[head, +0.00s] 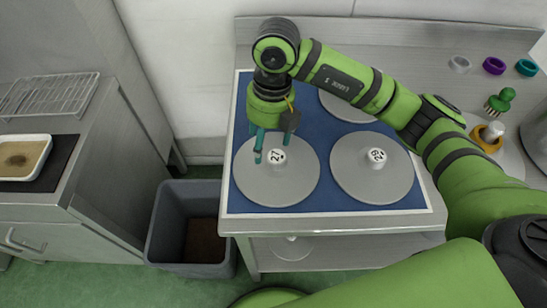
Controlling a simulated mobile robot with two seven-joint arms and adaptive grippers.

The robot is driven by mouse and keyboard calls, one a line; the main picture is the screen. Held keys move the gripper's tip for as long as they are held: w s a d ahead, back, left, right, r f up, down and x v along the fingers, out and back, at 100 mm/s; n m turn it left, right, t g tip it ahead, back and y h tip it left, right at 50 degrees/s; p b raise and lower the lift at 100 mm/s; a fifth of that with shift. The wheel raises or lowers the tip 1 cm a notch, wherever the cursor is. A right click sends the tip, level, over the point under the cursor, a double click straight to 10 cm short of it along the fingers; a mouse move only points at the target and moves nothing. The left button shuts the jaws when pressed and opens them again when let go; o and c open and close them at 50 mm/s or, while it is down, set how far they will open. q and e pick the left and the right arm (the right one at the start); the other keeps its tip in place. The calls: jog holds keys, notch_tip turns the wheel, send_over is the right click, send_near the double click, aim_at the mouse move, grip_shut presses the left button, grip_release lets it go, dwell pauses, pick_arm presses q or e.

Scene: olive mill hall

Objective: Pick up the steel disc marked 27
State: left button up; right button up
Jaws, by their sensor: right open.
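The steel disc marked 27 (272,190) lies flat at the left front of a blue mat (240,207) on a steel table. Its white knob (278,160) carries the number. My right gripper (272,149) is open over this disc, pointing down. One finger shows to the left of the knob and the other behind it, near its top. I cannot tell whether either finger touches the knob or disc. My left gripper is not in view.
A second disc (372,188) with a numbered knob lies to the right; a third (347,108) lies behind, partly hidden by my arm. Coloured rings (493,66) and a green brush (500,101) are at right. A grey bin (190,222) stands left of the table.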

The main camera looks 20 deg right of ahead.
aim_at(277, 155)
jog(key=shift+w+d+h, duration=0.2)
jog(key=shift+d+h, duration=0.05)
jog(key=shift+d, duration=0.2)
jog(key=shift+w+d+h, duration=0.15)
jog(key=shift+d+h, duration=0.1)
jog(key=shift+d, duration=0.2)
jog(key=shift+d+f+m, duration=0.2)
jog(key=shift+d+m, duration=0.05)
jog(key=shift+m, duration=0.05)
jog(key=f+p, duration=0.1)
jog(key=f, duration=0.1)
jog(key=s+f+p, duration=0.1)
jog(key=f+p, duration=0.1)
jog(key=f, duration=0.1)
jog(key=shift+f, duration=0.15)
jog(key=shift+w+f, duration=0.1)
jog(key=shift+f, duration=0.4)
grip_shut()
